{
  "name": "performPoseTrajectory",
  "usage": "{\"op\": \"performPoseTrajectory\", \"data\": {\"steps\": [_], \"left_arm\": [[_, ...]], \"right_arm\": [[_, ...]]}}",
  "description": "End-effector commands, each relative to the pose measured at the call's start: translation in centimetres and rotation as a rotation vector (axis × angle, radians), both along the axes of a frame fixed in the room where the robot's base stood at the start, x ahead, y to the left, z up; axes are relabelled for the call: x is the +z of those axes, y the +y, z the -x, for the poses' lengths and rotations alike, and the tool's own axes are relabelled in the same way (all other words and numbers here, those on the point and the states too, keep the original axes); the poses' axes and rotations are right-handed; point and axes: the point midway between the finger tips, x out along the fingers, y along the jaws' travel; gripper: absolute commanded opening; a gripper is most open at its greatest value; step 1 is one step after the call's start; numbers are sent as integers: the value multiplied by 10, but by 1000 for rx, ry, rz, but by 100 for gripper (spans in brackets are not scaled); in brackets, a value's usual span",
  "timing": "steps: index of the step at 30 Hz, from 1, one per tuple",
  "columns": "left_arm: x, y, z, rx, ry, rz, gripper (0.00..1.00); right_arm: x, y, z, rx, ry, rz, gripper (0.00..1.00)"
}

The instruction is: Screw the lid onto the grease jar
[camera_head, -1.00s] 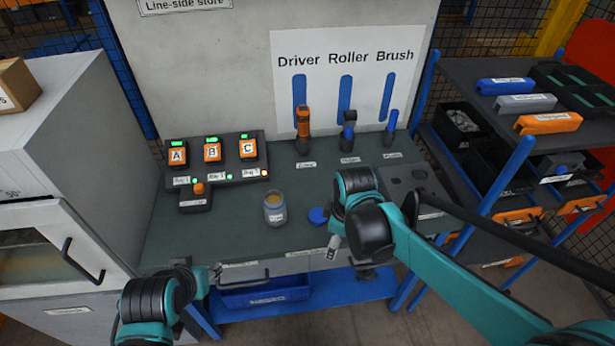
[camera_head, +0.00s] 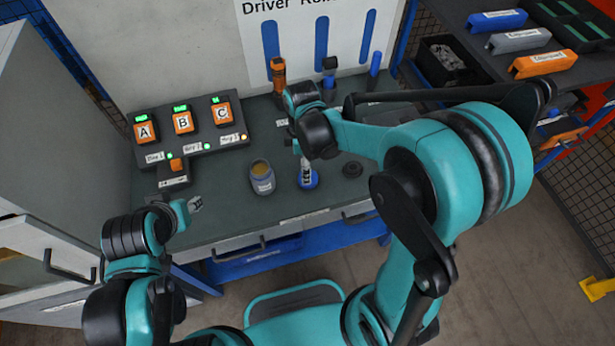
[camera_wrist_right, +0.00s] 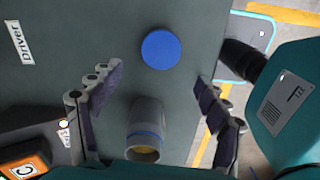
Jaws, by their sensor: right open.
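The open grease jar (camera_head: 262,180) stands upright on the bench, with yellow grease showing in its mouth. It also shows in the right wrist view (camera_wrist_right: 146,130). The round blue lid (camera_head: 309,182) lies flat on the bench to the right of the jar, apart from it. In the right wrist view the lid (camera_wrist_right: 160,49) is near and beyond the fingertips. My right gripper (camera_head: 306,168) points down above the lid, open and empty; its spread fingers (camera_wrist_right: 159,73) show in the wrist view. My left gripper (camera_head: 194,205) is at the bench's front left, too small to read.
A black panel with orange units A, B and C (camera_head: 183,122) stands at the back left. The orange driver (camera_head: 278,75) and other tools stand at the back. Bench between jar and panel is clear.

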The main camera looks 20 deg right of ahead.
Motion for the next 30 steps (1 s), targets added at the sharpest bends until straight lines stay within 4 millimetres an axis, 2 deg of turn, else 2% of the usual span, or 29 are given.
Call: {"op": "performPoseTrajectory", "data": {"steps": [1, 3, 13, 24, 30], "left_arm": [[-4, 0, 0, 0, 0, 0, 40], [-6, 0, 0, 0, 0, 0, 40], [-6, 0, 0, 0, 0, 0, 40], [-29, 0, 0, 0, 0, 0, 40], [-27, 0, 0, 0, 0, 0, 40]], "right_arm": [[-9, 0, 0, 0, 0, 0, 76], [-13, -1, 0, 0, 0, 0, 76], [-15, -1, 0, -1, 0, 0, 76], [-64, -9, 0, 0, 0, 0, 76], [-64, -9, 1, -1, 0, 0, 76]]}}
